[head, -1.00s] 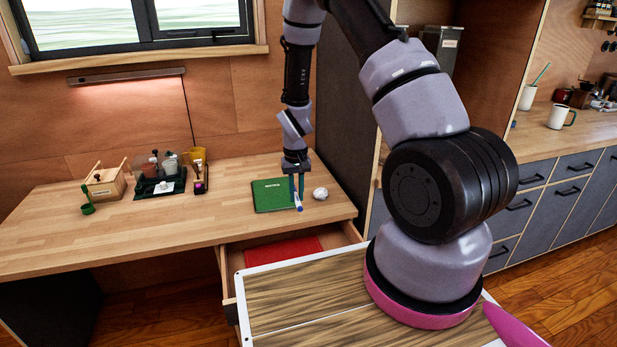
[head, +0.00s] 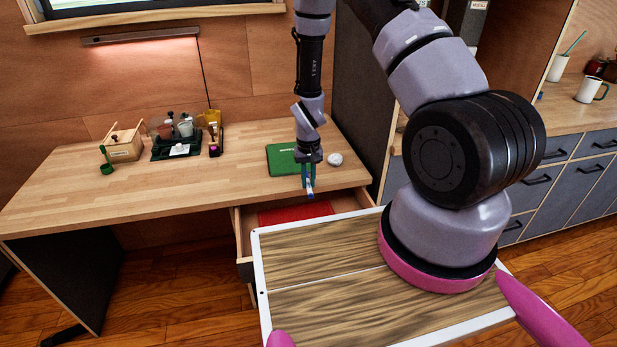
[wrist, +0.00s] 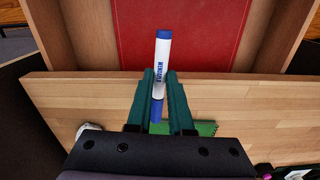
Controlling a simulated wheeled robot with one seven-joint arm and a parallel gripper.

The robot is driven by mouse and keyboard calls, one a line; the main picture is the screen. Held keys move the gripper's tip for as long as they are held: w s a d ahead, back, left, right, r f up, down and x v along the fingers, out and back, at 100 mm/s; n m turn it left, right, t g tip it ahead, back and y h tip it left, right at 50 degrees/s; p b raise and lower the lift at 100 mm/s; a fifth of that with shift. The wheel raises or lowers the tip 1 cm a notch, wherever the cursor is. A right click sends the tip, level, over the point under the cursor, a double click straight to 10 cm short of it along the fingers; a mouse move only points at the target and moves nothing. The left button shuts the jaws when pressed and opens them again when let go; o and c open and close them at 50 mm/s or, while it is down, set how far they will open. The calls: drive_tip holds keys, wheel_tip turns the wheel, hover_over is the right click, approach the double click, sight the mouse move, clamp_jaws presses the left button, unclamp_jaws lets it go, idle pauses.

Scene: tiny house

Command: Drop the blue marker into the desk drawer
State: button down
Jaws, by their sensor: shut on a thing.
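The blue marker (wrist: 162,65) has a white body with blue ends and is held between the fingers of my gripper (wrist: 160,88) in the wrist view. In the head view my gripper (head: 308,180) hangs above the desk's front edge, with the marker (head: 310,190) pointing down between its fingertips. The desk drawer (head: 244,228) is pulled open below the desktop, and a red flat item (head: 295,214) lies inside. In the wrist view the drawer (wrist: 86,45) lies just beyond the desk edge, and the marker's far end overlaps the red item (wrist: 190,30) in the picture.
A green book (head: 282,158) and a white crumpled ball (head: 335,159) lie on the desk (head: 190,190) by my gripper. A wooden box (head: 124,145) and a dark organizer (head: 176,147) stand farther left.

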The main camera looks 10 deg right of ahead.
sight(308, 184)
drive_tip(key=c, duration=0.7)
unclamp_jaws()
drive_tip(key=shift+c, duration=0.2)
wheel_tip(308, 184, up, 11)
